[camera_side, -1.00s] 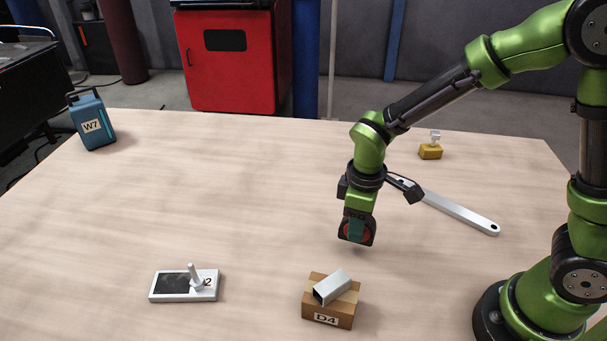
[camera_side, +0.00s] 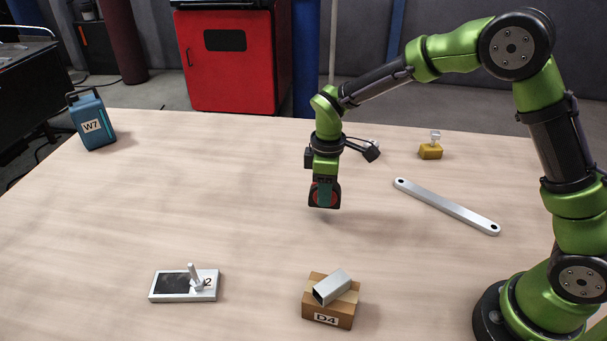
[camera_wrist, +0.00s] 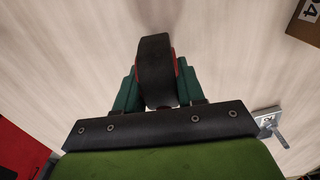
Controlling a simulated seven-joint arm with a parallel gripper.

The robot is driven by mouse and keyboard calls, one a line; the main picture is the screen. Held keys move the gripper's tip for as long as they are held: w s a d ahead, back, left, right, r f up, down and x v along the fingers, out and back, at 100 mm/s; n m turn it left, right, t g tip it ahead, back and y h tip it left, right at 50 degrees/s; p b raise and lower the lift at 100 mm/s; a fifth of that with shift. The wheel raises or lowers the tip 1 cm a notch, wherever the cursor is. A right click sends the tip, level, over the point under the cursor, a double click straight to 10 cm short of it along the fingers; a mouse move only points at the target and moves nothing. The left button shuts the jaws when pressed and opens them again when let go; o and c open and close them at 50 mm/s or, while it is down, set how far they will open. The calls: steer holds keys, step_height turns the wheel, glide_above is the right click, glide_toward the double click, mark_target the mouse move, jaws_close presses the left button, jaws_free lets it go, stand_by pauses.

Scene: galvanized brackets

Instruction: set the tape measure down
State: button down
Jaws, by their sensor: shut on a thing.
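The tape measure (camera_side: 333,195) is black with a red face, and my gripper (camera_side: 324,190) is shut on it. It hangs above the bare table, with a faint shadow below it. In the wrist view the tape measure (camera_wrist: 157,72) sits between the two green fingers of my gripper (camera_wrist: 158,85), its black edge toward the camera. Its far side is hidden.
A cardboard box D4 (camera_side: 318,314) carries a metal tube (camera_side: 332,287). A white device (camera_side: 172,285) lies front left. A flat silver bar (camera_side: 445,206) lies right, a yellow block (camera_side: 430,152) behind it. A blue case W7 (camera_side: 92,122) stands far left. The middle of the table (camera_side: 220,195) is clear.

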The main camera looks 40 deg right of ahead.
steer(key=w, duration=0.2)
steer(key=w+a, duration=0.1)
steer(key=w, duration=0.2)
steer(key=shift+w+a+f, duration=0.15)
steer(key=shift+w+f, duration=0.1)
steer(key=shift+w, duration=0.1)
steer(key=shift+f, duration=1.7)
steer(key=shift+s+f, duration=0.1)
steer(key=shift+f, duration=0.05)
steer(key=c, duration=0.7)
jaws_free()
